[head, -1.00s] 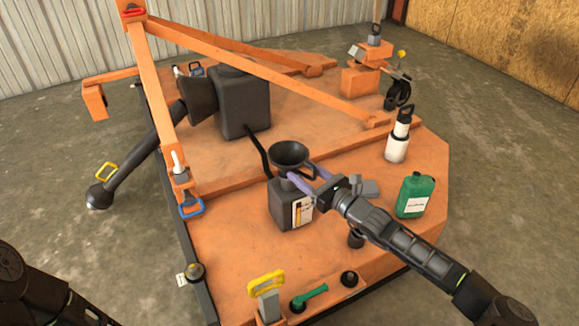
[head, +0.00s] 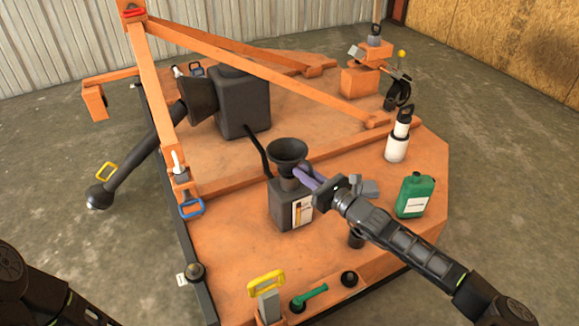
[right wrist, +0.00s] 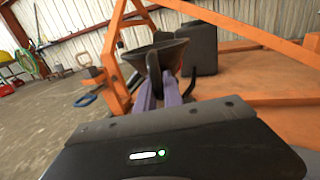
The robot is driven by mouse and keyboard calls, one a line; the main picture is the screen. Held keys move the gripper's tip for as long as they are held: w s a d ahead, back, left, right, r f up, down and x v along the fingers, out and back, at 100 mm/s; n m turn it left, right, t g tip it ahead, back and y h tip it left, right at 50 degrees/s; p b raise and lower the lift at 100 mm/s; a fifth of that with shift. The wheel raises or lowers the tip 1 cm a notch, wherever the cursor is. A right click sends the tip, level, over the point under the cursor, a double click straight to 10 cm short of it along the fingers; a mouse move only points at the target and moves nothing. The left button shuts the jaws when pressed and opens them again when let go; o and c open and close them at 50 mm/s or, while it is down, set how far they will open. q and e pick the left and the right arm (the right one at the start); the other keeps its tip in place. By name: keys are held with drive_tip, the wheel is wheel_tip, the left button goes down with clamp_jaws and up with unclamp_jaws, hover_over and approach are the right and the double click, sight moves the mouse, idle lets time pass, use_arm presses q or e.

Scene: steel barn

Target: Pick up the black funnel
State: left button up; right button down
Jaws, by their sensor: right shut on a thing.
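The black funnel (head: 287,151) is upright at the middle of the orange deck in the head view, with its wide mouth up, over a dark grey jug (head: 284,203) with a white label. I cannot tell whether its spout is in the jug's neck. My right gripper (head: 300,174) comes in from the right with its purple fingers shut on the funnel below the cone. In the right wrist view the funnel (right wrist: 165,53) sits between the fingertips (right wrist: 159,88). My left gripper is not in view; only part of my left arm shows at lower left.
The orange deck (head: 225,240) carries a green bottle (head: 415,196), a white bottle with a black top (head: 398,140) and a large black tank (head: 243,104). Orange beams (head: 270,75) cross above it. A yellow handle (head: 266,283) stands at the front edge.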

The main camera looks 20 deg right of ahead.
drive_tip(key=shift+r, duration=0.1)
wheel_tip(320, 180, up, 10)
drive_tip(key=p, duration=0.4)
drive_tip(key=shift+p, duration=0.3)
drive_tip(key=shift+a, duration=0.1)
idle(0.5)
